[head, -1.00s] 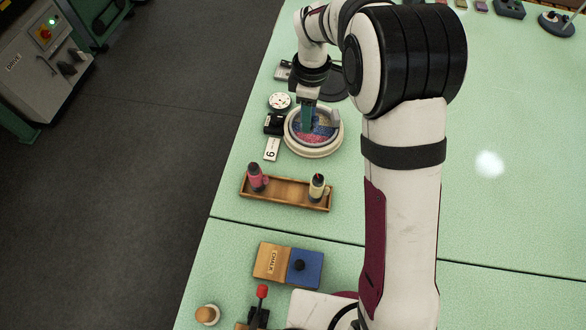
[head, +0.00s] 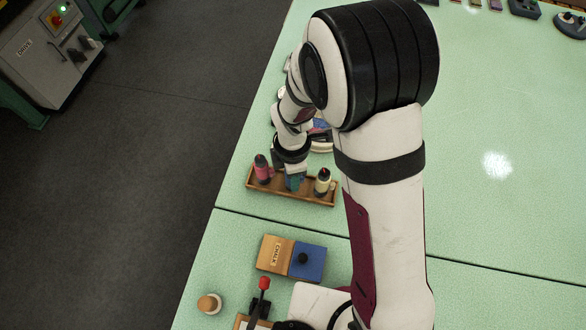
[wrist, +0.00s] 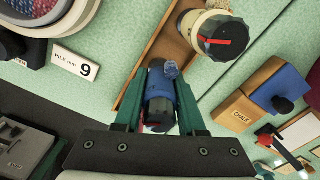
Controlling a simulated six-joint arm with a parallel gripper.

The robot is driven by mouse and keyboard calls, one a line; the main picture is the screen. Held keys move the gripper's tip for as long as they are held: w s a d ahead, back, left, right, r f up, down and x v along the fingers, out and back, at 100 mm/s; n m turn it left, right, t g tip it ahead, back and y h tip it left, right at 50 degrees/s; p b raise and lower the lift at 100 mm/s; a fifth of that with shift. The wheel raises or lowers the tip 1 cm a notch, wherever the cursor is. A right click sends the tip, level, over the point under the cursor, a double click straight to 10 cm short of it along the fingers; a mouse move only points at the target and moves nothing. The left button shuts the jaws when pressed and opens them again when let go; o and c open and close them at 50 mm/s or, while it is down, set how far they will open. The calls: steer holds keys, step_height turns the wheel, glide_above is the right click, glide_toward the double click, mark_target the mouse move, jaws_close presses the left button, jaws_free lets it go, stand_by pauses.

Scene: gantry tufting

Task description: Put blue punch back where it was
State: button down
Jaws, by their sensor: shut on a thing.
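The blue punch (wrist: 159,92) is between the two green fingers of my gripper (wrist: 162,80) in the wrist view, and my gripper is shut on it. In the head view my gripper (head: 293,183) points down at the middle of the wooden tray (head: 322,202), between the pink punch (head: 262,169) and the cream punch (head: 322,182). Both of these stand upright in the tray. The tray (wrist: 152,42) and the cream punch (wrist: 208,32) also show in the wrist view. I cannot tell whether the blue punch touches the tray floor.
A round dish (head: 322,142), partly hidden by my arm, lies behind the tray. A white card marked 9 (wrist: 75,65) is beside it. The chalk box (head: 276,254) and blue block (head: 307,262) are in front. The green table (head: 490,200) is clear to the right.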

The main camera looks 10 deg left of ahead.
steer(key=c, duration=0.5)
jaws_free()
steer(key=shift+f, duration=0.1)
step_height(320, 180, up, 12)
steer(key=shift+r, duration=0.2)
steer(key=s+d+r+m+y, duration=0.1)
steer(key=s+d+r+m, duration=0.2)
steer(key=s+d+m, duration=0.4)
steer(key=s+d+r+m, duration=0.4)
steer(key=s+d+m, duration=0.3)
steer(key=m, duration=1.5)
steer(key=shift+s+d+y, duration=0.25)
steer(key=shift+s+y, duration=0.15)
steer(key=shift+s, duration=0.45)
